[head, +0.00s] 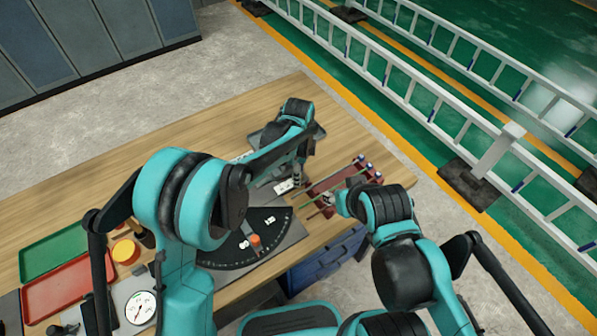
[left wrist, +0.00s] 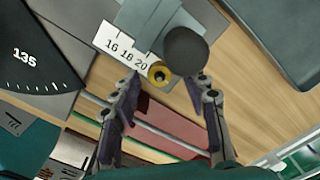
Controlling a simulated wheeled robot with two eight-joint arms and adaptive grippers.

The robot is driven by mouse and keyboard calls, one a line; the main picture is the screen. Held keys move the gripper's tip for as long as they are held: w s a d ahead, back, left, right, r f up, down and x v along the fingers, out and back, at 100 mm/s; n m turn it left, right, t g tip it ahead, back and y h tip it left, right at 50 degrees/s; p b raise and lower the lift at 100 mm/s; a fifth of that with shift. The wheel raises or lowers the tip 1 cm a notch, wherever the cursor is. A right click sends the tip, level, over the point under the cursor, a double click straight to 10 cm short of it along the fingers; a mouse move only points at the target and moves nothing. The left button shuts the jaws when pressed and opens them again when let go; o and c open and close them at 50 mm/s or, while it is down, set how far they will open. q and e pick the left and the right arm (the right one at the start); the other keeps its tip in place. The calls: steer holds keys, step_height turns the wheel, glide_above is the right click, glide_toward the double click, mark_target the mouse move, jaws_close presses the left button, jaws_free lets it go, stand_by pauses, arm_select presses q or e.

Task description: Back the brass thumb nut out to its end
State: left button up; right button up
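The brass thumb nut (left wrist: 160,73) shows in the left wrist view as a small yellow ring with a dark centre. It sits beside a black ball knob (left wrist: 186,51) and a white scale plate (left wrist: 122,47) marked 16, 18, 20. My left gripper (left wrist: 165,82) is open, its two fingers apart on either side of the nut with visible gaps. In the head view my left gripper (head: 298,174) points down over the table, and the nut cannot be made out. My right gripper (head: 342,203) is near the dark red rack; its fingers are too small and hidden to read.
The dark red rack (head: 321,187) holds thin rods with blue ends. A black dial plate (head: 262,226) with an orange knob (head: 255,240) lies left of it. Green (head: 55,252) and red (head: 70,288) trays and a round gauge (head: 140,308) are at the left. The table's back left is clear.

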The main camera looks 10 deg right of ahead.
arm_select(q)
step_height(320, 180, up, 12)
stand_by(0.6)
steer(key=shift+r, duration=0.1)
